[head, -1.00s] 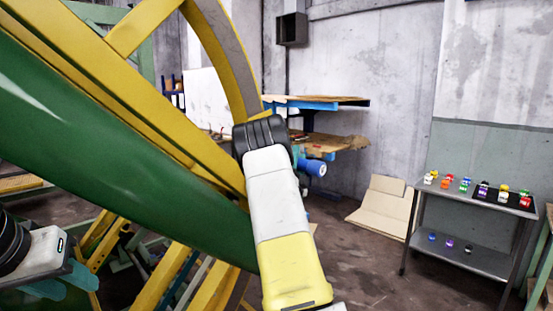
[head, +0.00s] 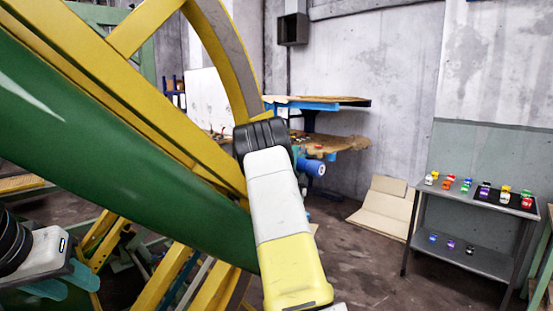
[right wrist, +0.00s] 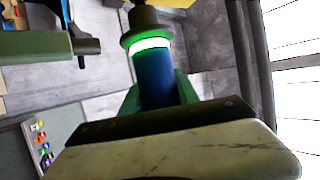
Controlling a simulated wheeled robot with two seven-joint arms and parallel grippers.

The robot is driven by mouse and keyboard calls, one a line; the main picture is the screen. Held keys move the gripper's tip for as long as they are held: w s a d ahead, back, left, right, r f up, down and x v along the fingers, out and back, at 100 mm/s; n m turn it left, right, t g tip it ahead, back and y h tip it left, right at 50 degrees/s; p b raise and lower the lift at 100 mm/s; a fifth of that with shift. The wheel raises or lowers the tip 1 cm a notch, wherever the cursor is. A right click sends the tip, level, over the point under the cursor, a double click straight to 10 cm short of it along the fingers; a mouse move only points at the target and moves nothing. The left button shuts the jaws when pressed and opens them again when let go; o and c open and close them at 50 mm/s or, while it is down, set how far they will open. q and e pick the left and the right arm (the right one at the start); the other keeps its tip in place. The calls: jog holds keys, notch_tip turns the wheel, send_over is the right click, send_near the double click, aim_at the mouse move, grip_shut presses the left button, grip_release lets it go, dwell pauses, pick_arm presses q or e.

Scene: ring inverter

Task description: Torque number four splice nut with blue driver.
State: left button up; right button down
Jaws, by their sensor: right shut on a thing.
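The blue driver (right wrist: 153,82) shows in the right wrist view, with a lit green-white ring (right wrist: 152,44) and a dark collar at its far end. My right gripper (right wrist: 158,95) is shut on it, green fingers on either side. In the head view my white and yellow right arm hides this gripper. A blue cylinder (head: 313,168) shows beside that arm; I cannot tell if it is the driver. My left gripper (head: 62,283) is at the lower left edge, its teal fingers partly cut off. I cannot make out the number four splice nut.
A yellow ring frame (head: 150,110) and a large green beam (head: 110,170) fill the left. A grey cart (head: 465,258) with small coloured pieces stands at the right. Cardboard (head: 382,205) leans by the wall. A green part with a dark stud (right wrist: 88,46) shows in the wrist view.

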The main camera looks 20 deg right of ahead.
jog(key=shift+w+a+r, duration=0.15)
jog(key=shift+w+a, duration=0.2)
jog(key=shift+w, duration=0.35)
dwell(2.0)
jog(key=shift+s+d, duration=0.35)
jog(key=shift+s, duration=0.45)
jog(key=shift+s+d, duration=0.35)
jog(key=shift+s, duration=0.4)
jog(key=shift+s+d, duration=0.35)
jog(key=shift+s, duration=0.45)
